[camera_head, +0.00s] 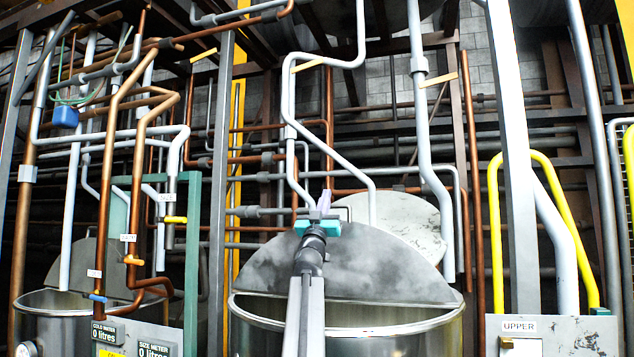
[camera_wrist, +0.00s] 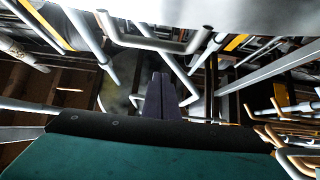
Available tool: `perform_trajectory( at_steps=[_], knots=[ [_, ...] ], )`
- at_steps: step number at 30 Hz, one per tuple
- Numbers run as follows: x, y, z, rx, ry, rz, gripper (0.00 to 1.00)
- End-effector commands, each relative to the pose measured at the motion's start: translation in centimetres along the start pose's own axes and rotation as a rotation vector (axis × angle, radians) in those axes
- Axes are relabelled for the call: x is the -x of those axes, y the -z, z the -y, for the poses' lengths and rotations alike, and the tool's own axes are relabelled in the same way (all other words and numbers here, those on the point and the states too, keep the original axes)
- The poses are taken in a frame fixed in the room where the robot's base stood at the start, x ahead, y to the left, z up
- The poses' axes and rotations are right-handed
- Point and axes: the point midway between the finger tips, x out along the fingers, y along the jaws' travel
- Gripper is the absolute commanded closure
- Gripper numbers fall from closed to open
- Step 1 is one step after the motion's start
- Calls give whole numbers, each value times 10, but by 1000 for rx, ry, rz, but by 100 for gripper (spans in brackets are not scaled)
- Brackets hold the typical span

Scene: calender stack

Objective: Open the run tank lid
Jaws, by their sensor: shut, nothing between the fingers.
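A steel tank (camera_head: 345,338) stands in the middle of the head view. A grey half-round plate (camera_head: 345,268) covers its rear half, and the front half shows open. A paler, speckled rounded panel (camera_head: 405,222) stands tilted up behind that plate; it looks like a lid leaf folded back. I cannot read which tank is the run tank. My gripper (camera_head: 323,202) points up in front of the plate and pale panel, with its fingers together and empty. In the wrist view, the shut fingers (camera_wrist: 162,95) point toward pipes, below a grey bent bar (camera_wrist: 155,42) and a bright pale surface (camera_wrist: 220,12).
A second steel tank (camera_head: 60,302) stands at the left, with meter panels (camera_head: 108,332) beside it. Copper and grey pipes crowd the back and left. A yellow rail (camera_head: 497,230) and an "UPPER" panel (camera_head: 565,338) stand at the right.

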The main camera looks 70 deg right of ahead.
Motion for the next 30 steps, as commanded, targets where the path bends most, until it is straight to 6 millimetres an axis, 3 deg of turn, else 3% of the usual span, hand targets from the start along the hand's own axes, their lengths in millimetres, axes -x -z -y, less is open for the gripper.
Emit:
perform_trajectory(
  at_steps=[19,30],
  knots=[
    [39,76,0,-2,0,-1,100],
    [45,93,1,-2,1,0,100]
  ],
)
